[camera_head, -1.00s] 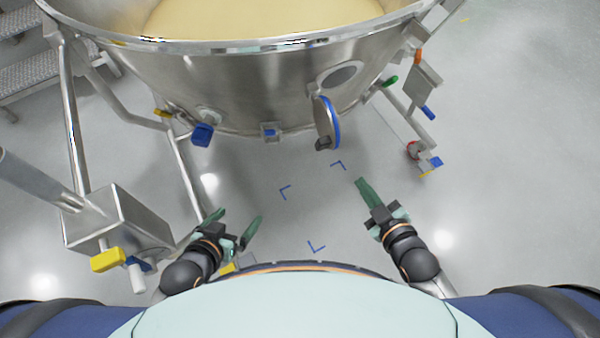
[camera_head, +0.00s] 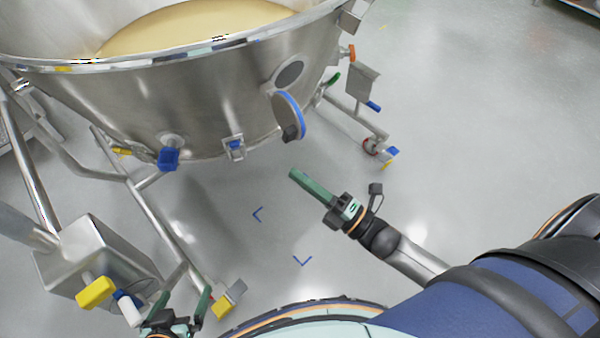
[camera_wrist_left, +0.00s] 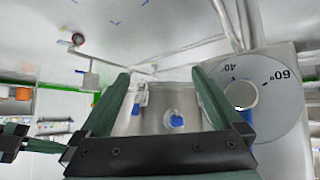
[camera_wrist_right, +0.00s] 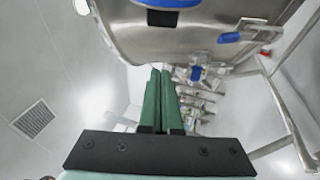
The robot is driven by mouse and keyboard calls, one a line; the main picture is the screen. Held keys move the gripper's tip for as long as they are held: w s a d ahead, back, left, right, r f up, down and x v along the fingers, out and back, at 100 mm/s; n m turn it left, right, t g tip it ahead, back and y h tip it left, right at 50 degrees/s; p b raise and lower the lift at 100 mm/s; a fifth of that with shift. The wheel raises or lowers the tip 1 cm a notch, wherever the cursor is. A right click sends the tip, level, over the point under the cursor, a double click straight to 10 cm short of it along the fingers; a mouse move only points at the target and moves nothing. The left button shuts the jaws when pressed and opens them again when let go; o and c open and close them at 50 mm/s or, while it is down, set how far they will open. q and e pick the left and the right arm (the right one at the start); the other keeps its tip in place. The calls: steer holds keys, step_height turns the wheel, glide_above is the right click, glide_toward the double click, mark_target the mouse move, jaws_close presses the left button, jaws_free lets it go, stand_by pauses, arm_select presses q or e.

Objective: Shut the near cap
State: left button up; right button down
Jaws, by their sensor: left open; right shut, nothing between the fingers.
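The cap (camera_head: 291,116) is a round metal disc with a blue rim and a dark knob at its lower end. It hangs open on the side of the steel vessel (camera_head: 210,110), just below a round port (camera_head: 289,75) whose mouth is uncovered. My right gripper (camera_head: 294,174) is shut and empty, with its green fingers below the cap and apart from it. The shut fingers also show in the right wrist view (camera_wrist_right: 160,75). My left gripper (camera_head: 181,300) is open and empty at the bottom left, far from the cap; its spread fingers show in the left wrist view (camera_wrist_left: 160,85).
A metal box with a yellow handle (camera_head: 95,292) stands at the lower left. Blue-handled valves (camera_head: 168,158) hang under the vessel. A frame leg with a caster (camera_head: 376,147) is to the right. The floor (camera_head: 470,170) at right is clear.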

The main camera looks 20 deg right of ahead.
mark_target(285, 117)
arm_select(q)
steer(key=shift+w+d+b, duration=0.2)
steer(key=shift+d+b, duration=0.05)
steer(key=shift+b, duration=0.05)
arm_select(e)
steer(key=w+r, duration=0.2)
steer(key=w, duration=0.5)
arm_select(q)
steer(key=shift+s+a, duration=0.1)
steer(key=shift+a, duration=0.1)
arm_select(e)
steer(key=shift+d+f, duration=0.1)
steer(key=shift+d, duration=0.05)
